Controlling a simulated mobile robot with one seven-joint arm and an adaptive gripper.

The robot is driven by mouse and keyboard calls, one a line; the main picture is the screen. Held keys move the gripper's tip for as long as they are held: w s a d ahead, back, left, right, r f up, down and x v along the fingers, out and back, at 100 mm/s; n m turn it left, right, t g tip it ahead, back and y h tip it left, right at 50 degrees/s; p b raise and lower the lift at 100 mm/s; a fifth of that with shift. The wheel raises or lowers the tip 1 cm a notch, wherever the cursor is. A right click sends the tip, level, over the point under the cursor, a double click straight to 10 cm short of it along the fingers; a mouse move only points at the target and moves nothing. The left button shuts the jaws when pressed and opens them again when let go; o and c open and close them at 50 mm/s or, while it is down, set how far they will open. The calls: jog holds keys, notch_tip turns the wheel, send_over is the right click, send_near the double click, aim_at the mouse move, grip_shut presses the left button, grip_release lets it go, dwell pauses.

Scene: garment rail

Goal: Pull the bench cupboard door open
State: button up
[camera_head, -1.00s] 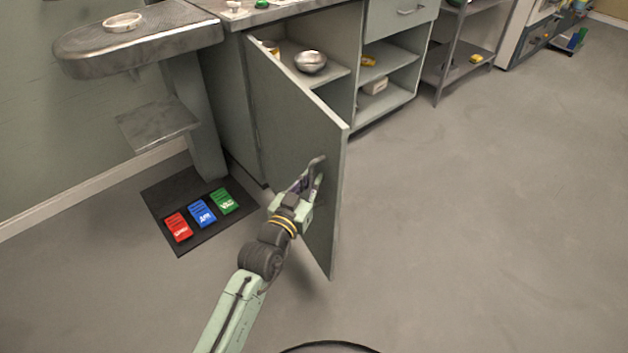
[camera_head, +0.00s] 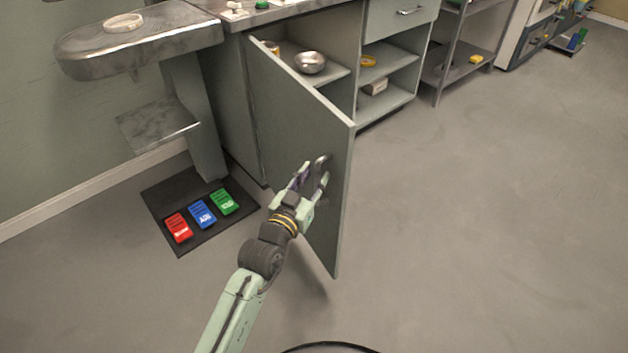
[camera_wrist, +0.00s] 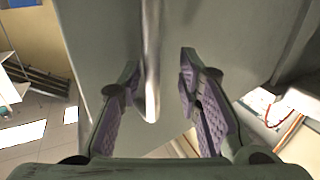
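The bench cupboard door (camera_head: 300,130) is a grey-green panel standing wide open, swung out from the bench toward me. Its metal handle (camera_head: 321,160) is on the outer face near the free edge. My gripper (camera_head: 312,176) is at the handle with its fingers spread apart. In the wrist view the bar handle (camera_wrist: 151,70) lies between the two purple-padded fingers of my gripper (camera_wrist: 168,95), with a gap on either side. The door face (camera_wrist: 215,50) fills much of that view behind the fingers.
Inside the cupboard a metal bowl (camera_head: 310,62) sits on a shelf. A dark mat (camera_head: 165,200) with red, blue and green pedals lies on the floor at left. A metal shelf unit (camera_head: 440,70) stands at back right. The floor right of the door is clear.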

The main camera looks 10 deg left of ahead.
notch_tip(320, 180, up, 9)
jog(key=shift+w+d+f, duration=0.15)
jog(key=shift+f, duration=0.05)
jog(key=shift+r, duration=0.45)
jog(key=shift+g, duration=0.8)
jog(key=f, duration=0.4)
jog(key=shift+s, duration=0.2)
jog(key=s+a+b, duration=0.3)
jog(key=s+a, duration=0.2)
jog(key=a, duration=0.6)
jog(key=shift+s+f, duration=0.4)
jog(key=shift+r+p, duration=0.1)
jog(key=shift+p, duration=0.4)
